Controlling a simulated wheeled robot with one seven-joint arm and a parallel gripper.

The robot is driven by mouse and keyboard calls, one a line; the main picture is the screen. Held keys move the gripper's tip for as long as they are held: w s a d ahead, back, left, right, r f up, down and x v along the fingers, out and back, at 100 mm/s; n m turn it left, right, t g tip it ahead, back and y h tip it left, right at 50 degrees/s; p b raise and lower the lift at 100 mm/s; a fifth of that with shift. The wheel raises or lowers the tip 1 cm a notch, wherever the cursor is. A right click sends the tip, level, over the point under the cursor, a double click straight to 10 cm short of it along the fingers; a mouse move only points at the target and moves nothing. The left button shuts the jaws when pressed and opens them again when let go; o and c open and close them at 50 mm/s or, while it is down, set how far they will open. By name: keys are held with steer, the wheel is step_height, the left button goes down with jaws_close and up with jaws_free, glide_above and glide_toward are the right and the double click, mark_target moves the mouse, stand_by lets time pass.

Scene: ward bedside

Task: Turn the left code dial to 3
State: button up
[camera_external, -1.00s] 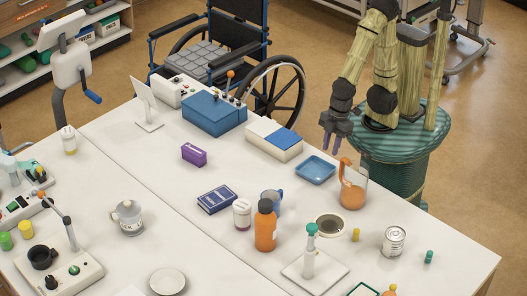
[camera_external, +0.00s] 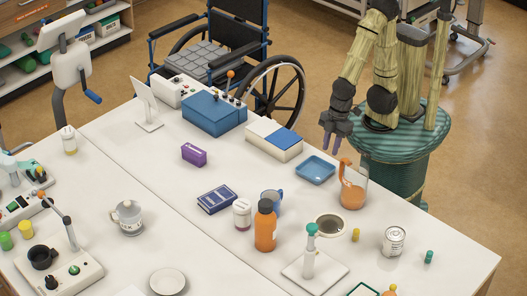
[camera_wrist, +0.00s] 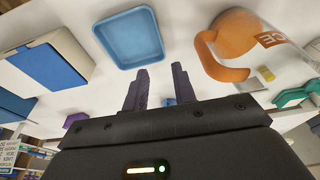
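I cannot make out a left code dial or any numbers for certain in these views. A blue box (camera_external: 213,115) stands at the back of the table, with small dark knobs (camera_external: 238,98) just behind its right end. A white device (camera_external: 172,90) with dark parts on it stands behind the box to the left. My gripper (camera_external: 334,146) hangs beyond the table's back right edge, right of the box and apart from it. In the wrist view its two purple fingers (camera_wrist: 158,88) are apart with nothing between them.
A blue tray (camera_external: 316,171) and an orange-handled jug (camera_external: 353,190) stand closest to my gripper. A white and blue box (camera_external: 274,141) lies between it and the blue box. A wheelchair (camera_external: 270,75) stands behind the table. An orange bottle (camera_external: 265,226) stands farther forward.

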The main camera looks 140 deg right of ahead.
steer(key=w+d+r+n+g+p, duration=0.1)
steer(key=w+d+r+n+p, duration=0.3)
steer(key=w+d, duration=0.6)
step_height(320, 180, up, 6)
steer(key=n+y+p, duration=0.3)
steer(key=p, duration=0.6)
glide_above(239, 102)
steer(key=w+a, duration=0.5)
steer(key=w, duration=0.1)
steer(key=s+d+r+n+t+p, duration=0.1)
steer(key=s+d+r+n+p, duration=0.1)
steer(key=s+d, duration=0.8)
steer(key=shift+s+d+t, duration=0.3)
steer(key=shift+s, duration=0.35)
steer(key=p+x, duration=0.4)
steer(key=x, duration=1.3)
steer(key=shift+w+a+f, duration=0.1)
steer(key=shift+a, duration=0.15)
